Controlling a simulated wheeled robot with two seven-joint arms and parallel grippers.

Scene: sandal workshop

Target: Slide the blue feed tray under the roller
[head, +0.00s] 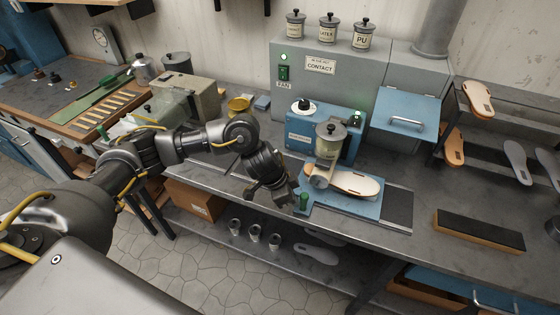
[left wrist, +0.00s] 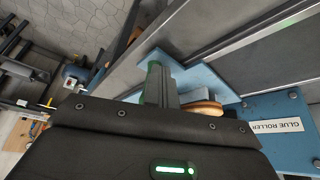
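The blue feed tray (head: 366,208) lies on the bench in front of the glue roller machine (head: 298,140). A pale sole with an orange edge (head: 362,184) rests on it. A green handle (head: 303,202) stands upright at the tray's near left corner. The roller (head: 321,177) sits below the glue pot, beside the sole's left end. My left gripper (head: 284,196) points down just left of the handle. In the left wrist view, grey fingers (left wrist: 167,92) overlap the green handle (left wrist: 153,84) above the blue tray (left wrist: 198,72). Whether they enclose it is hidden. My right gripper is out of view.
A dark grey track (head: 399,208) shows right of the tray. A black-topped block (head: 480,231) lies farther right.

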